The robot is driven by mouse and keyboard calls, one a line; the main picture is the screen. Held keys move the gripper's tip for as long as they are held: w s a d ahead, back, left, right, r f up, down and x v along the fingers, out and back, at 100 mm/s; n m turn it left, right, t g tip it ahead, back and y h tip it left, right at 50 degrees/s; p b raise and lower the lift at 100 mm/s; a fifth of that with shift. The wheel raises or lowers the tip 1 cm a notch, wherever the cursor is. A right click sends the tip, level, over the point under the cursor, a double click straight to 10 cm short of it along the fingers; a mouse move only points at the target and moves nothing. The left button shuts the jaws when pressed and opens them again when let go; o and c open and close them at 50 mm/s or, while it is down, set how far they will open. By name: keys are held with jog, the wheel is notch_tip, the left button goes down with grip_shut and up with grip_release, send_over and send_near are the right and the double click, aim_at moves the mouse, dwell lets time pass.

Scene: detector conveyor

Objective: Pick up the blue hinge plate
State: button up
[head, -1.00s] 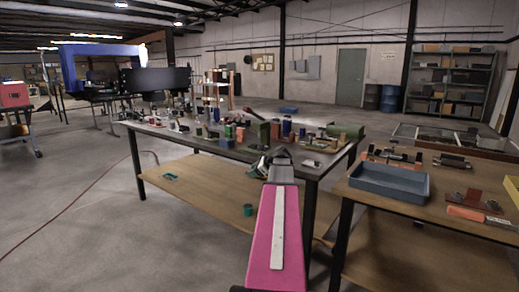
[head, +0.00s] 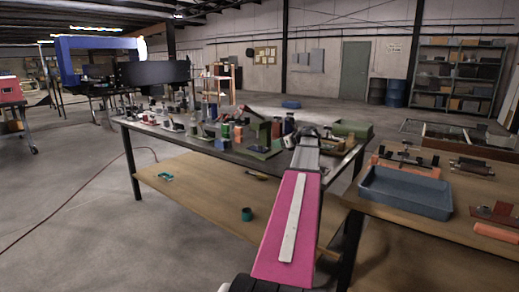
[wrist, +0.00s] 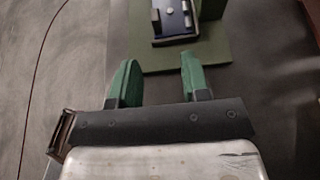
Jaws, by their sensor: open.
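A dark blue plate with pale metal pins (wrist: 172,18) lies at the top of the wrist view, against a green angled block (wrist: 215,45). It looks like the hinge plate, but its upper part is cut off. My gripper (wrist: 157,78) is open and empty, its two green fingers apart and just short of the plate and the block's base. In the head view, my pink arm reaches over the right part of the dark workbench (head: 225,150). There, the green block (head: 262,133) stands left of the arm's end; I cannot make out the plate.
Many small parts crowd the workbench top around the green block. A blue-grey tray (head: 405,192) sits on the wooden table at right, with orange-based fixtures behind it. The floor at left is open, with a red cable.

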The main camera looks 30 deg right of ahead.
jog(key=x, duration=0.4)
jog(key=shift+w+a+f, duration=0.1)
jog(key=shift+w, duration=0.2)
jog(key=shift+a+r+x, duration=0.1)
jog(key=shift+a+x, duration=0.1)
jog(key=shift+x, duration=1.25)
jog(key=shift+a+r+x, duration=0.1)
jog(key=shift+a+x, duration=0.05)
jog(key=shift+x, duration=1.35)
jog(key=shift+c, duration=0.3)
grip_shut()
